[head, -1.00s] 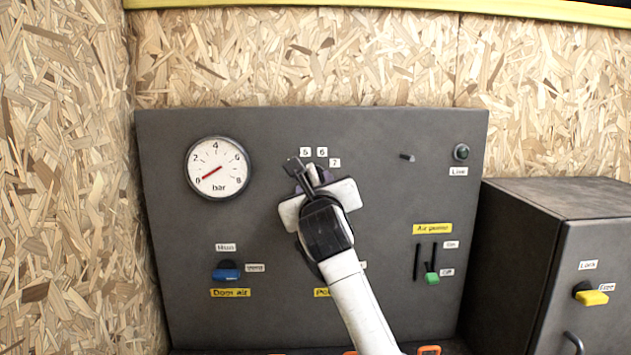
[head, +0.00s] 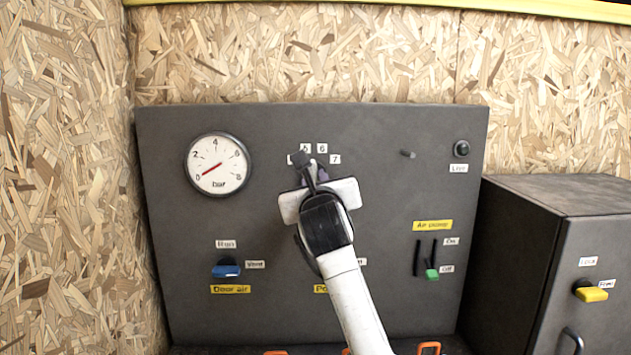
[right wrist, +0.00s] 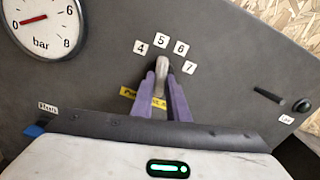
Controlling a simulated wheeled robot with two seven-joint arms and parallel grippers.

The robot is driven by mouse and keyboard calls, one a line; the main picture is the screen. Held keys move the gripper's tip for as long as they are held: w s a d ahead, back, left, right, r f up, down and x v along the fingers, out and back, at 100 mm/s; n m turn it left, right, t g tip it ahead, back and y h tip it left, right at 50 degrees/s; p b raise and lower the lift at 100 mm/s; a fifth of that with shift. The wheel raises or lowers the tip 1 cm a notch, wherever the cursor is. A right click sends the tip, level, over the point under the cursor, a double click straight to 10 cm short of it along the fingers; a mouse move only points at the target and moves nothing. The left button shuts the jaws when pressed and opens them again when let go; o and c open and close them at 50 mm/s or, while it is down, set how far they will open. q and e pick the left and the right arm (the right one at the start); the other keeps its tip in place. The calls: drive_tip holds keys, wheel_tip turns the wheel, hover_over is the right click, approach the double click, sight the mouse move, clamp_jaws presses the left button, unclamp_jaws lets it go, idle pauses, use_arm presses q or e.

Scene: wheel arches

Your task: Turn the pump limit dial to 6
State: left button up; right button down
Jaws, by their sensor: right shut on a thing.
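The pump limit dial (right wrist: 162,75) is a grey knob on the dark panel, with number plates 4, 5, 6 and 7 around its upper side. In the right wrist view its end points close to the 5 plate (right wrist: 161,41), left of the 6 plate (right wrist: 181,48). My right gripper (right wrist: 161,88) has its two purple fingers shut on the dial, one on each side. In the head view the right gripper (head: 315,178) and wrist cover most of the dial. A yellow label (right wrist: 131,93) below the dial is partly hidden by the fingers. My left gripper is out of view.
A pressure gauge (head: 217,164) reads near 0 at the left. A blue switch (head: 226,270) sits below it. A green air pump lever (head: 432,274) and a peg (head: 408,154) are to the right. A dark cabinet (head: 560,200) stands at the far right.

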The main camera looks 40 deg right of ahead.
drive_tip(key=m+b, duration=0.1)
drive_tip(key=m, duration=0.2)
drive_tip(key=shift+f, duration=0.15)
drive_tip(key=shift+m+b, duration=0.8)
drive_tip(key=shift+m, duration=1)
drive_tip(key=c, duration=1.7)
unclamp_jaws()
drive_tip(key=b+v, duration=0.2)
drive_tip(key=v, duration=0.8)
drive_tip(key=shift+s, duration=0.2)
